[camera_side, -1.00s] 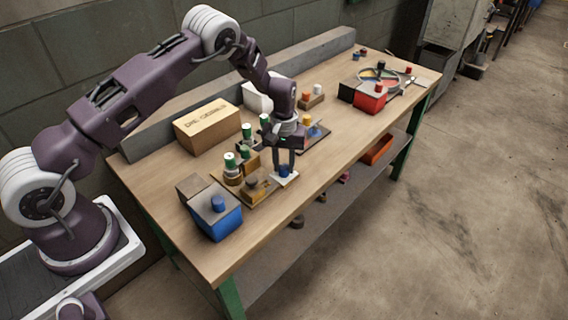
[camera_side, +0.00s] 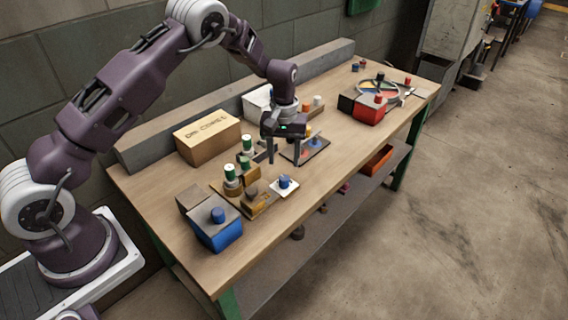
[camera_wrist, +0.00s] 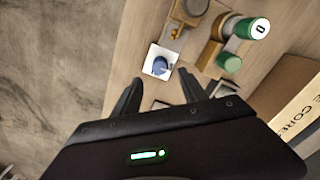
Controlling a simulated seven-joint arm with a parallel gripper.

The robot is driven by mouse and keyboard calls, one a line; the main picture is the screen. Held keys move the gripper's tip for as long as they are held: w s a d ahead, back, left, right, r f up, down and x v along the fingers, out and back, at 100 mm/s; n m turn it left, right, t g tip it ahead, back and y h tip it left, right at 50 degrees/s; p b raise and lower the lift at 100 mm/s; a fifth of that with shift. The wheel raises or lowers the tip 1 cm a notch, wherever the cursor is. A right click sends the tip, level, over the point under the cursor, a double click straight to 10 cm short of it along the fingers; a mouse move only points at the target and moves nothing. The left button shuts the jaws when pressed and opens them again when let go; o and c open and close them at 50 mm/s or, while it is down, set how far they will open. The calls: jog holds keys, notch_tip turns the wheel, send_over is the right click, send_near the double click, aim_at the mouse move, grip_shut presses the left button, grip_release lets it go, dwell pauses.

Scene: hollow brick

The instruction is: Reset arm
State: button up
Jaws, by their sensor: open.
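My gripper (camera_side: 284,157) is open and empty, raised above the middle of the workbench (camera_side: 185,235) with its fingers pointing down. In the wrist view, my gripper's two dark fingers (camera_wrist: 160,92) stand apart with nothing between them. A white square plate with a blue knob (camera_side: 285,184) lies on the bench below and in front of the gripper, apart from it. In the wrist view the blue-knobbed plate (camera_wrist: 161,62) lies just beyond the fingertips.
A brown board (camera_side: 262,206) with green-topped cylinders (camera_side: 231,173) stands left of the gripper. A blue box (camera_side: 222,235) is at front left, a cardboard box (camera_side: 208,137) behind. A red box (camera_side: 369,111) stands at the right. Bare bench lies right of the plate.

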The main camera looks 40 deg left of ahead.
jog(key=s+d+r+m+t, duration=0.15)
jog(key=s+r, duration=0.45)
jog(key=r, duration=0.6)
jog(key=s+d+r+m+t, duration=0.1)
jog(key=s+d+r+m, duration=0.1)
jog(key=s+r, duration=0.8)
jog(key=s+r+m+t, duration=0.1)
jog(key=s+r, duration=0.2)
jog(key=s, duration=0.6)
jog(key=s+d+r+m+t, duration=0.1)
jog(key=s+r+m+t, duration=0.1)
jog(key=s, duration=0.7)
jog(key=shift+s+d+r, duration=0.25)
jog(key=shift+s+r, duration=0.15)
jog(key=shift+r, duration=0.05)
jog(key=shift+m, duration=0.25)
